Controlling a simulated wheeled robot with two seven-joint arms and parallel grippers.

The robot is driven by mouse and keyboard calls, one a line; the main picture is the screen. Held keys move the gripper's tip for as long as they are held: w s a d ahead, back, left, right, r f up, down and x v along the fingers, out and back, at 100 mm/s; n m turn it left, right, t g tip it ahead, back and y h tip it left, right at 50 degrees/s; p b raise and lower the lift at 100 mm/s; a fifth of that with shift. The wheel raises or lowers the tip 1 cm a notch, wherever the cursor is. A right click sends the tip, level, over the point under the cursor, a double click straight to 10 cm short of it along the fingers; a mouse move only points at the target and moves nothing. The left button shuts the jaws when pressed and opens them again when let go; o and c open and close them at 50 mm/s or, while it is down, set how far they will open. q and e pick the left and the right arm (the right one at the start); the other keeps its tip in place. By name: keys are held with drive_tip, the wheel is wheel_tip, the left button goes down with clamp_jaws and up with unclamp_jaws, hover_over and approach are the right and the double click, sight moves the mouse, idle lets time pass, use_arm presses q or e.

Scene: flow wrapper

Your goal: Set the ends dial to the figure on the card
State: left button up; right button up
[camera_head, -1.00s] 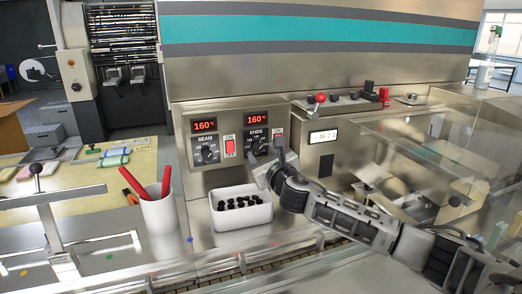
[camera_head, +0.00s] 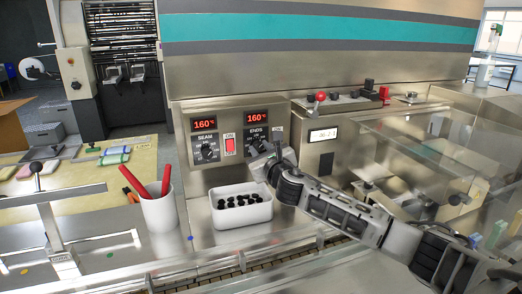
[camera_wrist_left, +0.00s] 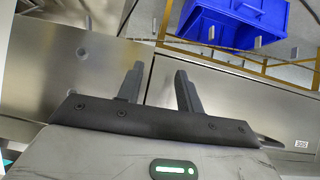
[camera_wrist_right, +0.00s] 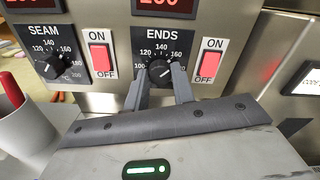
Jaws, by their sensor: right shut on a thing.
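The ENDS dial (camera_wrist_right: 160,71) is a black knob with a printed temperature scale around it. My right gripper (camera_wrist_right: 164,90) is shut on the ENDS dial, one finger on each side. In the head view the right gripper (camera_head: 266,161) covers most of that dial. The exact setting of the pointer is too small to read surely. The ENDS display (camera_head: 257,117) reads 160 °C. No card with a figure can be made out. My left gripper (camera_wrist_left: 158,90) shows only in the left wrist view, open and empty.
Left of the ENDS dial are the SEAM dial (camera_head: 207,150), its 160 °C display (camera_head: 204,124) and a red switch (camera_head: 230,146). Another red switch (camera_wrist_right: 209,64) sits close right of the gripper. A white bin (camera_head: 228,218) of black pieces stands below.

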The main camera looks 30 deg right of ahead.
drive_tip(key=m+p, duration=0.1)
drive_tip(key=m, duration=0.3)
drive_tip(key=shift+m, duration=0.3)
drive_tip(key=shift+f+m, duration=0.1)
drive_tip(key=shift+m, duration=1.8)
drive_tip(key=o, duration=1)
